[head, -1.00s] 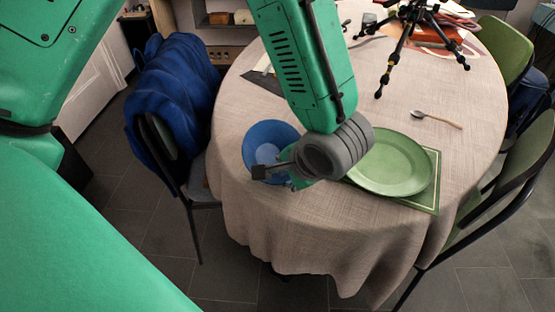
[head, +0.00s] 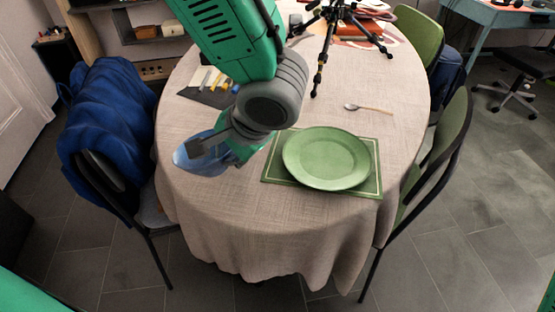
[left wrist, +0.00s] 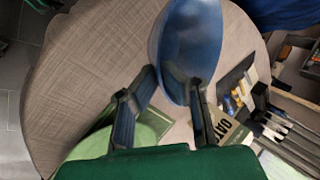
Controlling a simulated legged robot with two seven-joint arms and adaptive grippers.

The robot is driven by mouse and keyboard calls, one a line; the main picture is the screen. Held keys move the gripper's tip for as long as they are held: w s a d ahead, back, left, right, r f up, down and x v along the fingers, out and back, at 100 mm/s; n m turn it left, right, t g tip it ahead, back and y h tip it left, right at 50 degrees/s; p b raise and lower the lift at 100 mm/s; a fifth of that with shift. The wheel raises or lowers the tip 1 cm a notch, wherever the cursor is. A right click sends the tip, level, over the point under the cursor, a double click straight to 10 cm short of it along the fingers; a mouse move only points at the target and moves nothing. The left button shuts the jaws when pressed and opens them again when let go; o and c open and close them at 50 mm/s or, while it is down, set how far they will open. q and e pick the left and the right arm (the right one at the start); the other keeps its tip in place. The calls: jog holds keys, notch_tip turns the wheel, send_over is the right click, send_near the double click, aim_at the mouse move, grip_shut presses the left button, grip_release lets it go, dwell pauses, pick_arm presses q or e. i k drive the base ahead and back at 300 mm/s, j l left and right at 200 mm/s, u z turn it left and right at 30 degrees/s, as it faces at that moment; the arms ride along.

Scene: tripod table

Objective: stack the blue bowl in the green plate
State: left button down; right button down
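The blue bowl (head: 190,160) is at the left part of the table, tilted and partly hidden by my left gripper in the head view. My left gripper (head: 197,147) is at its rim. The green plate (head: 326,158) lies flat and empty on a green placemat (head: 275,172), right of the gripper. My right gripper is not in view.
A black tripod (head: 325,50) stands behind the plate. A spoon (head: 368,108) lies between them. Chairs stand at both sides, the left one under a blue jacket (head: 110,125). The cloth in front is clear.

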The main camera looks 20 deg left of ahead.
aim_at(328, 161)
jog(key=z, duration=0.65)
jog(key=k+z, duration=0.25)
jog(key=k, duration=0.25)
jog(key=k+z, duration=0.3)
jog(key=k, duration=0.2)
